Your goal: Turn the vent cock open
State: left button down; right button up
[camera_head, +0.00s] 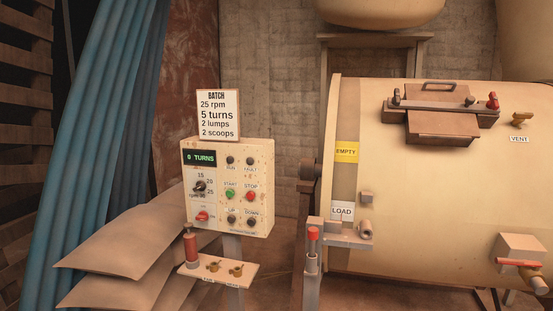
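The vent cock (520,119) is a small brass valve on the upper right of the cream drum (430,190). A white VENT label (519,139) sits just below it. The cock's handle is too small to read its exact position. Neither of my grippers shows in the head view, and nothing is touching the cock.
A hatch with a clamp bar (430,106) and red knob is left of the cock. A red-handled valve (518,263) is lower right. A control panel (228,188), BATCH sign (218,115) and red-topped lever (312,248) stand left.

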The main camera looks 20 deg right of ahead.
aim_at(520, 116)
jog(key=i+l+z, duration=0.1)
jog(key=z, duration=2.05)
jog(key=i+z, duration=0.25)
jog(key=i, duration=0.25)
